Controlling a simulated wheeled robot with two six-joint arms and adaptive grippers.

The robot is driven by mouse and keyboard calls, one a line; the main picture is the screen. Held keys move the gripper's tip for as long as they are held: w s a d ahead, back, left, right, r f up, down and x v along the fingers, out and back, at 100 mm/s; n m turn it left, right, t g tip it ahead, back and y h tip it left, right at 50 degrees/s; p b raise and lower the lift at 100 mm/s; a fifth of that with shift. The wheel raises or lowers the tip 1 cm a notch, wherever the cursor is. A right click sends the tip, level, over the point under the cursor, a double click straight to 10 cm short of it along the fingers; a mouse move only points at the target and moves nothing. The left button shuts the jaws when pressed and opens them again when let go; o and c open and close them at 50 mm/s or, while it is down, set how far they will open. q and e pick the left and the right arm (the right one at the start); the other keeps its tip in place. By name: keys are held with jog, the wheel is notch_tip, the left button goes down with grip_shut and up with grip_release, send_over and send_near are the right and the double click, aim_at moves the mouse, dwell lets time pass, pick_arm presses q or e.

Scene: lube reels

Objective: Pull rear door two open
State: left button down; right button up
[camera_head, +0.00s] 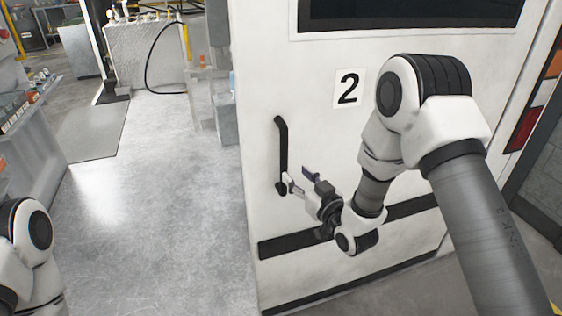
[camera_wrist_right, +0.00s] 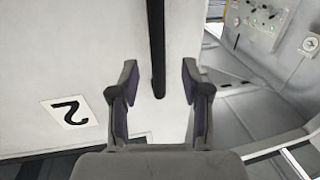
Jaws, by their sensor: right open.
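The white door (camera_head: 310,110) marked with a black number 2 (camera_head: 348,89) fills the middle of the head view; the number also shows in the right wrist view (camera_wrist_right: 70,113). A black vertical bar handle (camera_head: 283,150) is fixed near the door's left edge. My right gripper (camera_head: 297,179) is open near the handle's lower end. In the right wrist view the handle (camera_wrist_right: 156,45) lines up between the two open fingers, and I cannot tell whether they touch it. My left arm shows at the lower left, its gripper out of view.
Left of the door is clear grey floor (camera_head: 185,215). A bench with small items (camera_head: 22,125) stands at the far left. A cabinet with a black hose (camera_head: 150,50) is at the back. A dark window (camera_head: 410,12) sits high on the door.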

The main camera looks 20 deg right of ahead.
aim_at(286, 164)
jog(key=p+x, duration=0.1)
jog(key=x, duration=0.6)
jog(key=shift+w, duration=0.4)
jog(key=shift+w+d+f, duration=0.1)
jog(key=shift+f, duration=0.05)
grip_shut()
